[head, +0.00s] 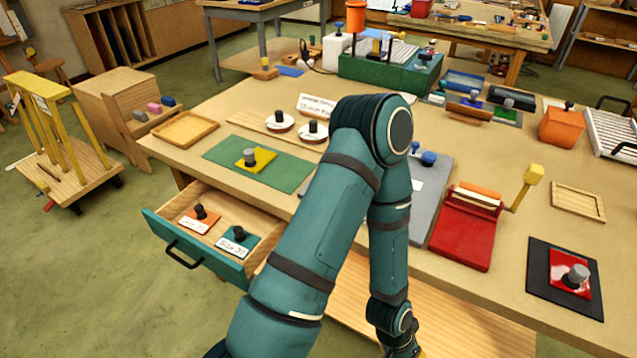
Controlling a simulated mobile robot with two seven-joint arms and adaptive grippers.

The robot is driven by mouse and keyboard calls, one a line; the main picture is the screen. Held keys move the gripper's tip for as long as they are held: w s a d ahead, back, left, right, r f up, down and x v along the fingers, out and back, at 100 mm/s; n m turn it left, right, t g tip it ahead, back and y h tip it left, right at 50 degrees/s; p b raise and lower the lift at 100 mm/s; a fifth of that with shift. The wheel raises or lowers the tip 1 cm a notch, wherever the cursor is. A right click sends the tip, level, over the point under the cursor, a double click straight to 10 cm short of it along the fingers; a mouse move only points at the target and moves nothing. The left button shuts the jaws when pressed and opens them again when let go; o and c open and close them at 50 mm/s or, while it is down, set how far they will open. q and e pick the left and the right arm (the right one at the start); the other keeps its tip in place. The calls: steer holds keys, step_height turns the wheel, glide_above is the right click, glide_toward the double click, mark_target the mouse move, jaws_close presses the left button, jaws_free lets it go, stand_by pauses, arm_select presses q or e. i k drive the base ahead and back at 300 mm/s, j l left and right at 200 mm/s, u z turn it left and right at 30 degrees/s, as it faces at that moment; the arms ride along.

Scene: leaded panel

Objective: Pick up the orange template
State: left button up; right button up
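The orange template (199,219) is a small flat orange plate with a black knob and a white label. It lies in the open drawer (163,228) at the front left of the bench. A teal template (238,241) with a black knob and white label lies beside it, to the right. One of my teal arms rises from the bottom edge, bends over the bench and runs down past its front edge. Its hand end is cut off at the bottom of the picture, so no gripper fingers show. My other arm is not in view.
A green mat (217,167) with a yellow template (256,161) lies on the bench (452,157) above the drawer. A red press (466,232) and a dark mat (540,283) with a red template (570,272) stand right. My arm hides the bench's middle.

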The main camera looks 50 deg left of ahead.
mark_target(198, 220)
steer(key=u, duration=2.45)
steer(key=i+j+z, duration=0.1)
steer(key=j, duration=0.45)
steer(key=i+j+z, duration=0.15)
steer(key=j, duration=0.4)
steer(key=i+j+z, duration=0.15)
steer(key=j, duration=0.3)
steer(key=j+z, duration=0.15)
steer(key=j, duration=0.35)
steer(key=i, duration=0.05)
